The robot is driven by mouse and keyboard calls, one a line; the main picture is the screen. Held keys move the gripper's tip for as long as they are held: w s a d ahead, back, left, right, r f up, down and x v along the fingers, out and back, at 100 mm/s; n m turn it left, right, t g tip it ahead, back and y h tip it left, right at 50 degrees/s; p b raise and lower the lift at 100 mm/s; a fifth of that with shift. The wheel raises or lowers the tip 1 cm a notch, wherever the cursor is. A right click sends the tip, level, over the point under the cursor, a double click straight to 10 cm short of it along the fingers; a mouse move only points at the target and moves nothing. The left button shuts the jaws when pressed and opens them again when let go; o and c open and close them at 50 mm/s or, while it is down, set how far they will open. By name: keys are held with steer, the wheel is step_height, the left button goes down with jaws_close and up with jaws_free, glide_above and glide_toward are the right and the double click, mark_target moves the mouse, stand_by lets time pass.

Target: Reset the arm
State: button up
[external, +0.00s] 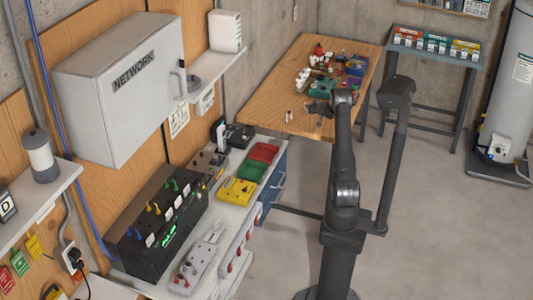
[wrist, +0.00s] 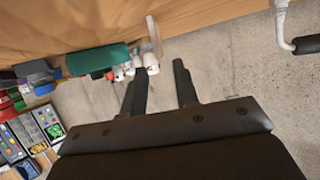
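My arm (external: 343,150) stands upright on a dark column in the middle of the external view. My gripper (external: 318,110) is raised and reaches left, in front of the wooden table (external: 290,65) in the picture.
Several small coloured items (external: 335,70) crowd the wooden table. A workbench with a black box (external: 160,235) and red, green and yellow trays (external: 238,191) lies left. A dark post (external: 392,150) stands close right of my arm. Concrete floor (external: 440,230) is clear at right.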

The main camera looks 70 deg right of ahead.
steer(key=v, duration=0.9)
steer(key=x, duration=1.2)
steer(key=shift+s+a+f, duration=0.1)
steer(key=shift+a+f, duration=0.05)
steer(key=shift+f, duration=0.15)
steer(key=s+r, duration=1.2)
steer(key=w+a+r+n+t+y, duration=0.1)
steer(key=w+a+r+n+y, duration=0.15)
steer(key=w+a, duration=0.8)
steer(key=w+a+r+n+t+y, duration=0.1)
steer(key=w+a+r+t, duration=0.15)
steer(key=w+a, duration=0.8)
steer(key=w+a+r+n+y, duration=0.1)
steer(key=a+r+n+y, duration=0.1)
steer(key=a, duration=2.9)
steer(key=shift+w+a+n+y, duration=0.25)
steer(key=shift+a+n+y, duration=0.1)
steer(key=shift+n+y, duration=0.55)
